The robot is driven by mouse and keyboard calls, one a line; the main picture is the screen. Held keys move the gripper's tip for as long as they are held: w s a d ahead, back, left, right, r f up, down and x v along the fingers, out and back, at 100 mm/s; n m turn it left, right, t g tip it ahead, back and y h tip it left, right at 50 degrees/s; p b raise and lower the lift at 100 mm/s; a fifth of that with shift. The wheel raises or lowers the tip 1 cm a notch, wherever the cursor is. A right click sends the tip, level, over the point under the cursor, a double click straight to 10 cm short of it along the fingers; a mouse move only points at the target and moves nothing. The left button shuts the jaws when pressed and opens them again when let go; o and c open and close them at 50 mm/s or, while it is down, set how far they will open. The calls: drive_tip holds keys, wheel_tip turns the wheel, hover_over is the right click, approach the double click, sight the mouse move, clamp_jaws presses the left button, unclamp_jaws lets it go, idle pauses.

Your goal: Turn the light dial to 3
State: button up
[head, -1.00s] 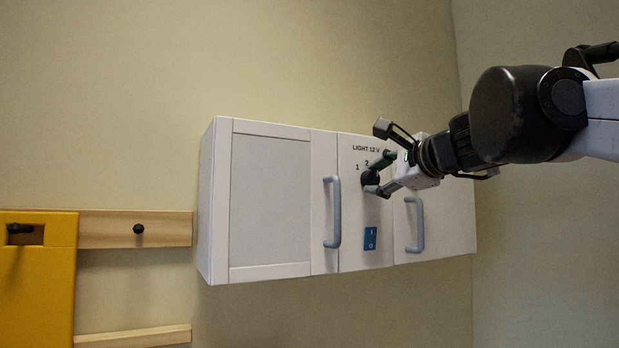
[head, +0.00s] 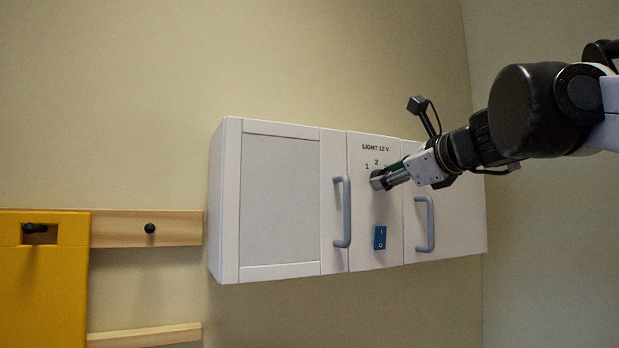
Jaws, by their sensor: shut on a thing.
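The light dial (head: 376,173) is a small dark knob on the white cabinet's middle panel, under the label "LIGHT 12 V". The marks 1 and 2 show above it; the place to their right is covered by my gripper, so I cannot read a 3. My gripper (head: 384,179) reaches in from the right and is shut on the dial, its fingers hiding most of the knob. I cannot tell which mark the dial points to.
A blue rocker switch (head: 380,238) marked I and O sits below the dial. Grey bar handles stand out on the left (head: 342,212) and right (head: 424,224) of the panel. A yellow board (head: 40,285) and a wooden peg rail (head: 180,229) are on the wall at left.

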idle(0.4)
drive_tip(key=o, duration=1.1)
drive_tip(key=v, duration=1.2)
